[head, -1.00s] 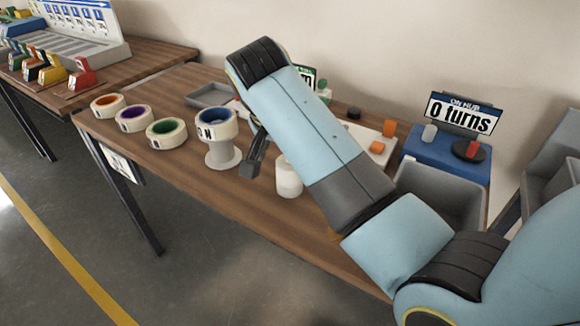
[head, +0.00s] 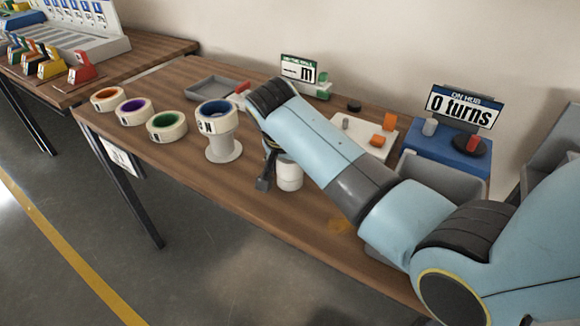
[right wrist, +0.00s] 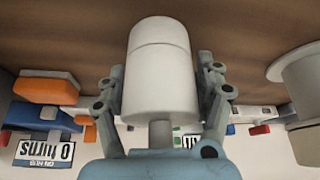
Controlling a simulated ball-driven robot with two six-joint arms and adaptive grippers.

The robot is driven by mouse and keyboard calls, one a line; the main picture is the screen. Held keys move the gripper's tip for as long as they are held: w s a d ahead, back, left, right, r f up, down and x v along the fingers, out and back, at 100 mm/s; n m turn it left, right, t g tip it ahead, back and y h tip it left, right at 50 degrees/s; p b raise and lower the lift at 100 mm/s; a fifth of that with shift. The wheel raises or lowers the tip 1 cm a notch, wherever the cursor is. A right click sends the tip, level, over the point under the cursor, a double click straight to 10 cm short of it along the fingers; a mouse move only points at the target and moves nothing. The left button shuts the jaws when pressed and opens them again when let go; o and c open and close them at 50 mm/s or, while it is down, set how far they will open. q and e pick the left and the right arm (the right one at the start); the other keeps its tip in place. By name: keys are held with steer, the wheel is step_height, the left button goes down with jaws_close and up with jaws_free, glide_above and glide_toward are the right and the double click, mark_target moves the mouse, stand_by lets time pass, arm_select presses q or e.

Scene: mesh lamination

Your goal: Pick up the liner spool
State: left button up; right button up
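The liner spool looks to be the plain white cylinder (head: 290,174) standing upright on the wooden table, partly hidden behind my right arm. In the right wrist view the white cylinder (right wrist: 160,75) stands between the two fingers of my right gripper (right wrist: 161,82). A narrow gap shows beside the right finger; contact on the left side is hard to judge. In the head view one dark finger of the right gripper (head: 268,172) shows just left of the cylinder; the other is hidden. My left gripper is not in view.
A blue-ringed roll on a white pedestal (head: 222,150) stands close left of the gripper. Green, purple and orange rolls (head: 134,111) line the table's left. A grey tray (head: 210,90) lies behind. A blue unit (head: 440,153) with a "0 turns" sign (head: 462,107) stands right.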

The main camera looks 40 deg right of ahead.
steer(key=c, duration=1.1)
steer(key=shift+r, duration=0.1)
